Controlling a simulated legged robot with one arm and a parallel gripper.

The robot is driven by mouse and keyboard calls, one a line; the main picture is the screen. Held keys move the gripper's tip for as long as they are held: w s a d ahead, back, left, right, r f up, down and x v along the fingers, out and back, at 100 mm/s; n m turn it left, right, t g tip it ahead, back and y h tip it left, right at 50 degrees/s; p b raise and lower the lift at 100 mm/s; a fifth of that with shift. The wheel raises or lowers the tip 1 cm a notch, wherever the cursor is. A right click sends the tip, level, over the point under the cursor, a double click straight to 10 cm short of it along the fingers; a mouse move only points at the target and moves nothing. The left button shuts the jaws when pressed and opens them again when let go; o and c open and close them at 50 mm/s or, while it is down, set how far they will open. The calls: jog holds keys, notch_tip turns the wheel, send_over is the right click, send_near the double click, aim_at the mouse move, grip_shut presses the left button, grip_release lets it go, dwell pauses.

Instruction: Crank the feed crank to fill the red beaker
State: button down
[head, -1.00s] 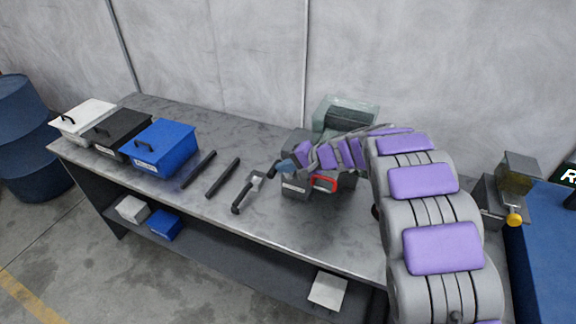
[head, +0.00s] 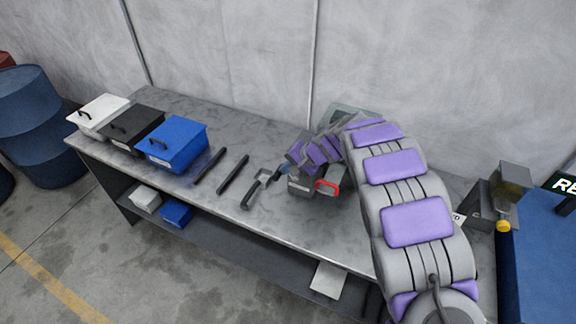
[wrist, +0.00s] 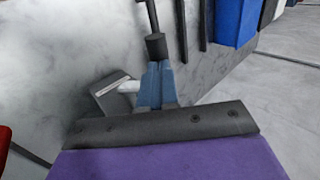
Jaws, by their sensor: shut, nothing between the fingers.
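The feed crank (head: 252,192), a dark bar with a grey bent piece, sticks out at the left of a grey machine (head: 300,186) on the bench. Its dark end (wrist: 156,45) shows just beyond my fingertips in the wrist view. My gripper (head: 284,171) has narrow blue fingers and is beside the crank. In the wrist view my gripper (wrist: 157,78) is shut and empty, overlapping the crank's line; contact is unclear. A red-edged thing (head: 328,188), perhaps the red beaker, is at the machine's front, its inside not visible. My arm hides part of the machine.
White (head: 98,112), black (head: 134,127) and blue (head: 173,145) lidded boxes stand at the bench's left. Two dark bars (head: 232,175) lie between them and the crank. A second hopper device (head: 500,195) with a yellow knob is at right. Blue barrels (head: 40,130) stand far left.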

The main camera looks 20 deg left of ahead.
jog(key=shift+r+p, duration=0.2)
jog(key=shift+p, duration=0.25)
jog(key=shift+w+a+f+h+p, duration=0.1)
jog(key=shift+a+f+h+p, duration=0.25)
jog(key=shift+a+p, duration=0.5)
jog(key=shift+a+f+h+p, duration=0.2)
jog(key=shift+a+h+p, duration=0.25)
jog(key=shift+p, duration=0.65)
jog(key=shift+a, duration=0.15)
jog(key=d+r, duration=0.4)
jog(key=r, duration=0.9)
jog(key=shift+r+p, duration=0.15)
jog(key=shift+p, duration=0.15)
jog(key=shift+a, duration=0.15)
